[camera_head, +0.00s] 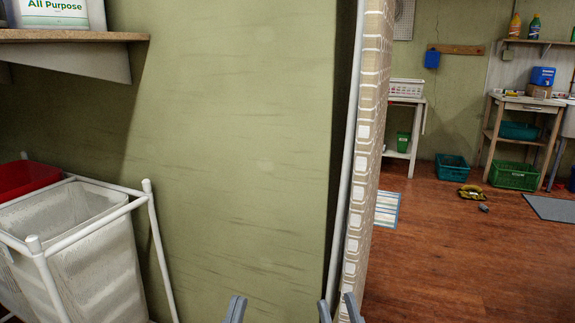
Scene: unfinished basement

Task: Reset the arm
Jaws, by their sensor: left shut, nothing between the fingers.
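My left gripper (236,309) shows only as grey fingertips at the bottom edge of the head view, in front of the green wall. Its fingers are together, with nothing between them. My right gripper (338,309) is a little to the right at the same edge. Its two grey fingertips stand apart with a gap between them, and I see nothing held there. The rest of both arms is out of view.
A green wall (230,140) and a tiled wall edge (366,150) stand ahead. At left are a white-framed laundry hamper (85,265) and a wooden shelf (70,36). Open wooden floor (450,260) lies to the right, with crates and a table (525,104) beyond.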

